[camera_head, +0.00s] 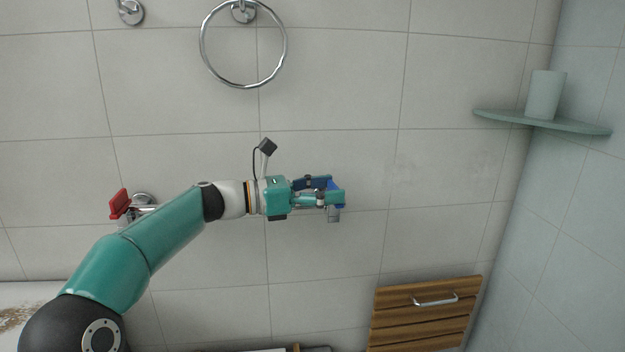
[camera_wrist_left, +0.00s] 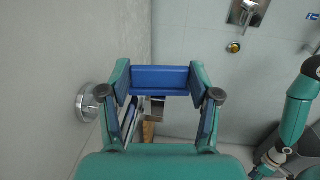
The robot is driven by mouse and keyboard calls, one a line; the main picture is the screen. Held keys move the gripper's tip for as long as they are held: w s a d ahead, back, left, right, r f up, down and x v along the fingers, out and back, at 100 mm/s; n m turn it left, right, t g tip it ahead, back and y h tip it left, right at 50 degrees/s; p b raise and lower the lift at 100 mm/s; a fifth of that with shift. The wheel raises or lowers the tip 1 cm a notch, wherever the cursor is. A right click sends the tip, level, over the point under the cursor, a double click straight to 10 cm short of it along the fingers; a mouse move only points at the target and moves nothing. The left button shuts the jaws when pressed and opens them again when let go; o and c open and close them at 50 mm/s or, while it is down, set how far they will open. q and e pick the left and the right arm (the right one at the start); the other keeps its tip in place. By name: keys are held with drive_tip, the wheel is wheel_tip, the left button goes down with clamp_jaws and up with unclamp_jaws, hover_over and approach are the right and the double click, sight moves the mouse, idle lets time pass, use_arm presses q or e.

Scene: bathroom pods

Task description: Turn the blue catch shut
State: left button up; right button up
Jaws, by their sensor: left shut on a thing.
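The blue catch (camera_head: 336,187) is by the tiled wall, right of centre in the head view. It is mostly hidden by the fingers there. In the left wrist view, it shows as a wide blue bar (camera_wrist_left: 160,79) between the fingertips. My left gripper (camera_head: 334,193) reaches in from the left and is shut on the blue catch. In the left wrist view, its two fingers (camera_wrist_left: 160,90) are at the two ends of the bar. A grey metal part (camera_head: 334,214) shows just below the catch.
A red handle (camera_head: 119,204) on a chrome mount is left, close to my left arm. A chrome ring (camera_head: 244,86) hangs above. A corner shelf (camera_head: 570,126) with a cup (camera_head: 545,95) is at right. A slatted wooden panel (camera_head: 420,318) is below right.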

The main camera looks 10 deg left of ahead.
use_arm(q)
drive_tip(key=o, duration=0.8)
drive_tip(key=shift+s+d+f, duration=0.15)
drive_tip(key=shift+d+f, duration=0.1)
drive_tip(key=shift+f, duration=0.1)
drive_tip(key=o, duration=0.3)
drive_tip(key=shift+r, duration=0.15)
drive_tip(key=shift+o, duration=0.2)
drive_tip(key=shift+a, duration=0.1)
drive_tip(key=shift+r, duration=0.1)
drive_tip(key=v, duration=1.2)
use_arm(e)
drive_tip(key=shift+w+d+f, duration=0.2)
drive_tip(key=shift+f, duration=0.25)
drive_tip(key=shift+w+d+f, duration=0.15)
drive_tip(key=shift+d+f, duration=0.05)
drive_tip(key=shift+f, duration=0.2)
